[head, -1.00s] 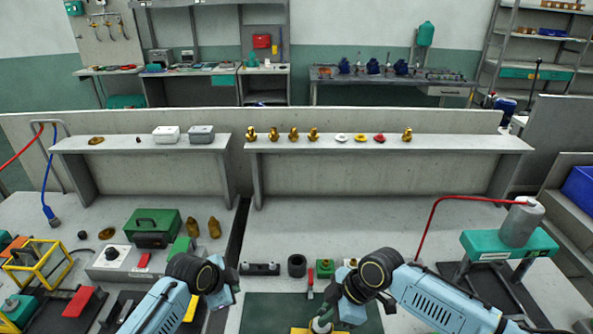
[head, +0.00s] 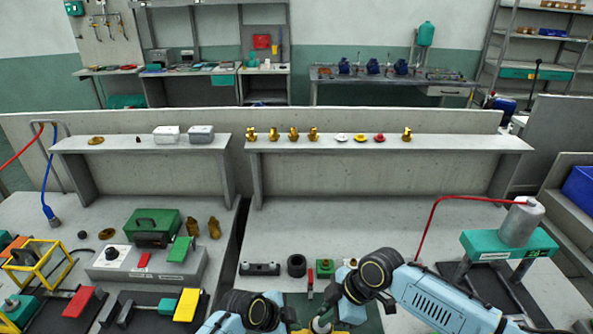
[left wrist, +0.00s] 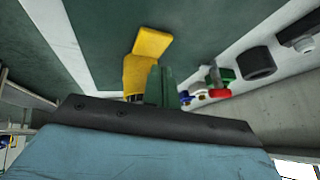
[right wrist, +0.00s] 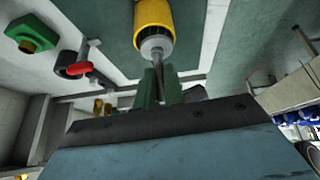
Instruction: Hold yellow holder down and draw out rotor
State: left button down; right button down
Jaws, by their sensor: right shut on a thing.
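The yellow holder (left wrist: 148,72) lies low at the front centre, mostly hidden by my arms in the head view. In the right wrist view it is a round yellow body (right wrist: 153,17) with the grey rotor (right wrist: 156,45) at its near end. My right gripper (right wrist: 158,82) is shut on the rotor, whose shaft runs between its green fingers. The rotor's far end is hidden by the holder. My left gripper (left wrist: 158,78) has its fingers together, right beside the holder. I cannot tell whether it touches it.
A black ring (head: 297,265), a green block (head: 325,268) and a dark bar (head: 260,268) stand just behind the work area. A grey control box (head: 147,265) is at left. A green stand with a grey cylinder (head: 521,225) and red hose is at right.

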aim_at(300, 332)
pick_arm(q)
jog(key=shift+f, duration=0.85)
dwell(1.6)
jog(key=shift+f, duration=0.7)
pick_arm(e)
jog(key=shift+r, duration=0.1)
pick_arm(q)
jog(key=shift+s+a+f, duration=0.15)
jog(key=shift+f, duration=0.1)
pick_arm(e)
notch_tip(300, 332, up, 8)
jog(key=shift+f, duration=0.25)
dwell(0.8)
